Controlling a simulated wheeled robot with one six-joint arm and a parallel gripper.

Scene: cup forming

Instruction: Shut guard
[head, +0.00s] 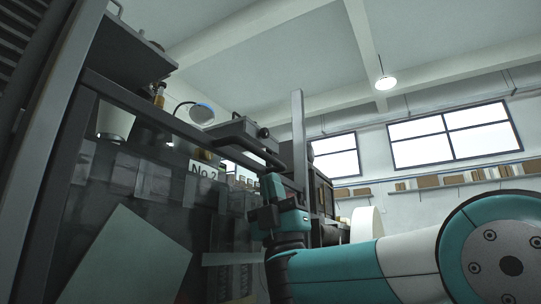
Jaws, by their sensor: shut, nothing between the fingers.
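The guard seems to be the large dark-framed, see-through panel (130,160) that fills the left of the head view. Its dark top rail (165,118) slopes down to the right, and its far edge is hard to make out. I cannot tell for certain whether it stands open or closed. My gripper (268,181) is in the middle of the view, pointing up, shut and empty. In the picture it lies just below the right end of a dark bar (250,150). I cannot tell whether the two touch. My arm hides what lies behind it at the lower right.
A pale upright post (299,140) stands behind my gripper. Shelves with boxes (455,180) line the far wall.

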